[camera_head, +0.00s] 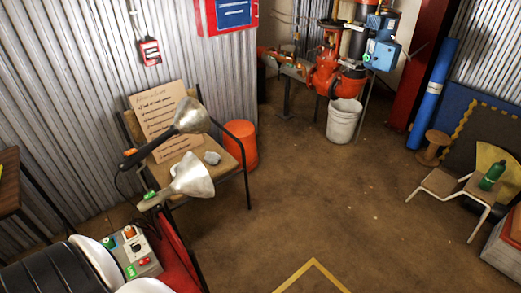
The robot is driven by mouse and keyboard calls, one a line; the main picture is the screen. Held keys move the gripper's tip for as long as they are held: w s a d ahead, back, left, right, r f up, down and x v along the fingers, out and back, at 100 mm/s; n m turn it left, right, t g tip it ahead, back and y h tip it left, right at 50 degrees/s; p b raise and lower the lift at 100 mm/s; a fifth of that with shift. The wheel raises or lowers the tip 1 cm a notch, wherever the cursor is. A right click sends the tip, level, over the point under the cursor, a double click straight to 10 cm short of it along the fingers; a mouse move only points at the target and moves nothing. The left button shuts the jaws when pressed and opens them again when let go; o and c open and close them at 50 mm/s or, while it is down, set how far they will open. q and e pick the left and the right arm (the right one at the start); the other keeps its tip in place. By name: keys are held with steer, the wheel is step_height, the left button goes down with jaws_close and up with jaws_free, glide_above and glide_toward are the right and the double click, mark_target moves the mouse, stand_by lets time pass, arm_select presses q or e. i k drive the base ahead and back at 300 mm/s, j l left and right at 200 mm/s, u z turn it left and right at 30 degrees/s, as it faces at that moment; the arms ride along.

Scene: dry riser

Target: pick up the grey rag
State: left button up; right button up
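What looks like the grey rag (211,158) is a small, crumpled, pale grey lump on the seat of a wooden chair (240,164) at the left. A metal lamp shade (192,177) stands in front of part of the seat, to the left of and below the lump. Neither of my grippers is in view.
A second lamp (191,116) and a handwritten board (159,118) are at the chair. An orange bucket (241,145) stands behind it. A control box (136,251) is at the lower left. A white bucket (343,121) stands farther back. The middle floor is clear.

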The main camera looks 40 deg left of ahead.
mark_target(213, 158)
steer(key=i+u, duration=0.2)
steer(key=i, duration=0.25)
steer(key=i+l+u, duration=0.2)
steer(key=i, duration=0.25)
steer(key=i+l+u, duration=0.25)
steer(key=i, duration=0.2)
steer(key=i+l+u, duration=0.2)
steer(key=i, duration=0.2)
steer(key=i+u, duration=0.25)
steer(key=u, duration=0.2)
steer(key=i+l+u, duration=0.15)
steer(key=i+u, duration=0.15)
steer(key=u, duration=0.15)
steer(key=i+l+u, duration=0.15)
steer(key=u, duration=0.35)
steer(key=i+l+u, duration=0.25)
steer(key=u, duration=0.2)
steer(key=i+l+u, duration=0.15)
steer(key=l+u, duration=0.3)
